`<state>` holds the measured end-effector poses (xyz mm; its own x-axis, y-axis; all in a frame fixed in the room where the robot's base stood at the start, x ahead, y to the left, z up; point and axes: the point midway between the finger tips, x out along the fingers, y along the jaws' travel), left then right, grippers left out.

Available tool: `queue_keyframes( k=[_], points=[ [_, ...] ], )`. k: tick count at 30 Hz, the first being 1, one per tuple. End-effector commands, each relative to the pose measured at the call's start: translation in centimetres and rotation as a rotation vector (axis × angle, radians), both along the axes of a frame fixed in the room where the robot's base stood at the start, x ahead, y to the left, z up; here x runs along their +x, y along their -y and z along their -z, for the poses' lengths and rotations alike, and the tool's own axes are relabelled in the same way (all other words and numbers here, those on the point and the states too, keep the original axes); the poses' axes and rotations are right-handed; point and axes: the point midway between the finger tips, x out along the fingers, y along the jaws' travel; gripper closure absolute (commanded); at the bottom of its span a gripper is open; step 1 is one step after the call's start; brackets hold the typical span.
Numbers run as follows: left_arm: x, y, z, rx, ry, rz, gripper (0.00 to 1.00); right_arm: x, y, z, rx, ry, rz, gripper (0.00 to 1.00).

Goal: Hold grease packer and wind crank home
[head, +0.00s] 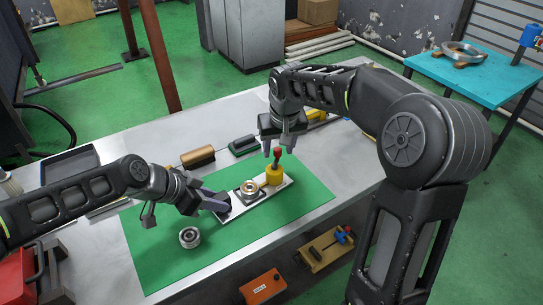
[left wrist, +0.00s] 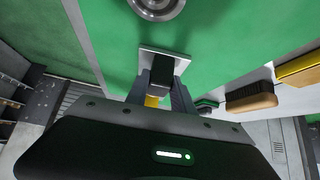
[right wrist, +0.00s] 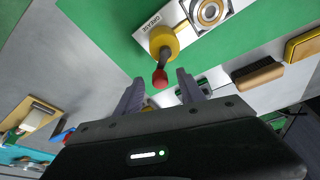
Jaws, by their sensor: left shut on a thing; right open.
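The grease packer is a white plate (head: 277,190) marked "GREASE" on the green mat, with a bearing ring (head: 250,188) in its middle. A yellow cylinder (head: 274,176) at its right end carries a crank with a red knob (head: 277,152); it also shows in the right wrist view (right wrist: 160,78). My left gripper (head: 222,202) is shut on the black block (left wrist: 162,70) at the plate's left end. My right gripper (head: 277,146) is open and points down by the red knob. In the right wrist view the knob shows between the open fingertips; contact cannot be told.
A loose bearing (head: 190,237) lies on the green mat (head: 165,265) near the left gripper. A brush (head: 198,157) and a green-black block (head: 243,145) lie behind the mat. An orange box (head: 263,287) and a wooden fixture (head: 325,249) sit below the front edge.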

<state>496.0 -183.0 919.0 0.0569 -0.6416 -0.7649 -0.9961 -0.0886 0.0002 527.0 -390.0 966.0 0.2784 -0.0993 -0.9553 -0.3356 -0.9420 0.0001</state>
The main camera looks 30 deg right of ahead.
Motion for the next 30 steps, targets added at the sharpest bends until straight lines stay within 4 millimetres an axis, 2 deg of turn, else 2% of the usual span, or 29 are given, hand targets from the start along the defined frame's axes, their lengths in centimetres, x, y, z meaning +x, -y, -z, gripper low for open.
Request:
queue_keyframes(
  k=[4, 8, 22, 30],
  points=[
    [0.0, 0.0, 0.0, -0.001, 0.0, 0.0, 1.0, -0.1, 0.0, -0.4, 0.0, 0.002, 0.0, 0.54],
    [0.0, 0.0, 0.0, -0.001, 0.0, 0.0, 1.0, -0.4, -0.2, -1.6, 0.0, 0.003, 0.0, 0.54],
    [0.0, 0.0, 0.0, -0.001, 0.001, 0.001, 1.0, -2.8, -1.0, -10.1, 0.0, 0.004, 0.0, 0.54],
    [0.0, 0.0, 0.0, -0.001, 0.001, 0.001, 1.0, -3.4, -1.2, -11.5, 0.0, 0.0, 0.0, 0.54]
  ],
)
